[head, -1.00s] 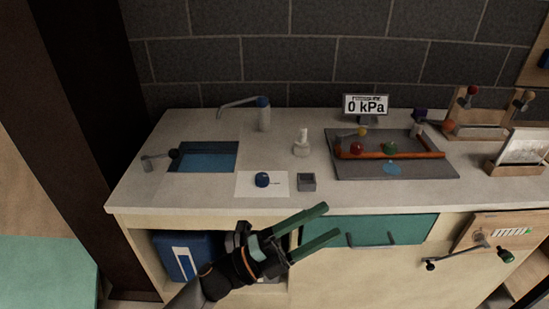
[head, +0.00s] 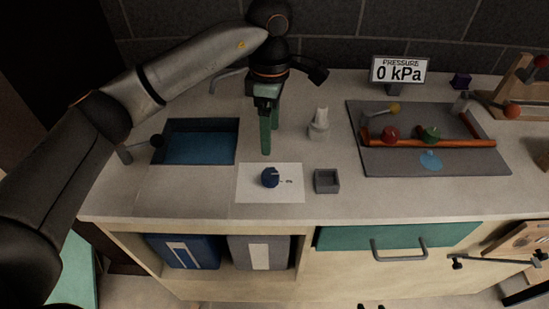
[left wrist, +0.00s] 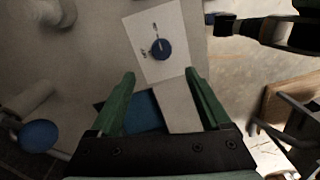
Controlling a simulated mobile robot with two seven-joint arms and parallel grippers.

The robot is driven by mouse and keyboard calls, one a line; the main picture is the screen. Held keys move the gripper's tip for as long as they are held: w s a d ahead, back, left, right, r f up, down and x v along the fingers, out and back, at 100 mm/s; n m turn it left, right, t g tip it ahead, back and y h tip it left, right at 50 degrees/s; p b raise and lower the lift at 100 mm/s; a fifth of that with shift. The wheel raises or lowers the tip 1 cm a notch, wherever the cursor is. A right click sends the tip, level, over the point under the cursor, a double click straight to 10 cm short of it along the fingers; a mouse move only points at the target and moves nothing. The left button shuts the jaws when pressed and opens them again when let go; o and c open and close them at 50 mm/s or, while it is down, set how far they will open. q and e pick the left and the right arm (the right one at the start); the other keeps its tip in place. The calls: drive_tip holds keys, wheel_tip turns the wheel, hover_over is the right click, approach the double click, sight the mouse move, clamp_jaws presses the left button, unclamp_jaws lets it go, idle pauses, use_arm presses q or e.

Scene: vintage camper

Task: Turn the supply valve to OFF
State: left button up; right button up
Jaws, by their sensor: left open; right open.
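A dark blue knob (head: 269,178) with a pale pointer mark sits on a white plate (head: 250,194) on the counter. The pointer faces right in the head view, toward a small mark too small to read. In the left wrist view the knob (left wrist: 162,49) lies beyond my fingertips. A red knob (head: 389,133) and a green knob (head: 431,134) sit along an orange pipe; no label shows which is the supply valve. My left gripper (head: 269,142) is open, empty and pointing down, above the counter just behind the blue knob, apart from it. My right gripper is out of view.
A small grey open box (head: 327,189) stands right of the plate, a white bottle-like object (head: 319,124) behind it. A sink (head: 200,143) is left. A display (head: 399,71) reads "PRESSURE 0 kPa". The pipe lies on a grey tray (head: 480,166).

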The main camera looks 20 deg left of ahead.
sight(270, 174)
use_arm(q)
drive_tip(key=f, duration=0.4)
drive_tip(key=f+p, duration=0.1)
drive_tip(key=f, duration=0.3)
drive_tip(key=s+f, duration=0.1)
drive_tip(key=f, duration=0.3)
drive_tip(key=shift+f+p, duration=0.15)
drive_tip(key=shift+p, duration=0.25)
drive_tip(key=shift+c, duration=0.4)
clamp_jaws()
